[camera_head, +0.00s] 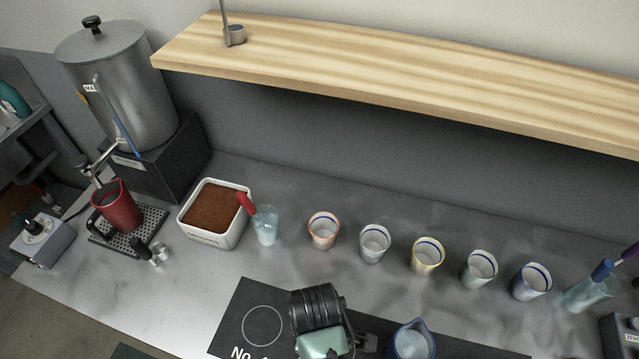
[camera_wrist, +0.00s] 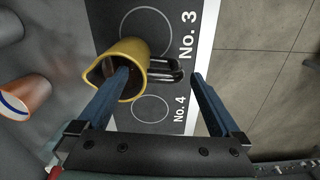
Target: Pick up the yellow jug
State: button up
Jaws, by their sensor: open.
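The yellow jug (camera_wrist: 131,51) shows in the wrist view, standing on the black mat between the No. 3 and No. 4 labels. Its dark handle (camera_wrist: 165,70) points right. My gripper (camera_wrist: 160,74) is open. Its left finger overlaps the jug's mouth, and its right finger is beyond the handle's outer side. The handle appears between the two fingers, with nothing gripped. I cannot tell whether the left finger is inside the mouth or above it. In the head view I do not see the yellow jug.
A blue jug (camera_head: 411,343) stands on the mat (camera_head: 240,318) in the head view. A row of several cups (camera_head: 374,243) stands behind it. A white tub (camera_head: 214,232) of brown powder and a red jug (camera_head: 117,207) are at left. A wooden shelf (camera_head: 400,75) overhangs the counter.

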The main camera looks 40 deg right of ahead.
jog(key=shift+w+a+f+p, duration=0.1)
jog(key=shift+a+f+p, duration=0.05)
jog(key=shift+f, duration=1.2)
jog(key=shift+a+f+p, duration=0.15)
jog(key=shift+f, duration=1.15)
jog(key=shift+r, duration=0.1)
grip_shut()
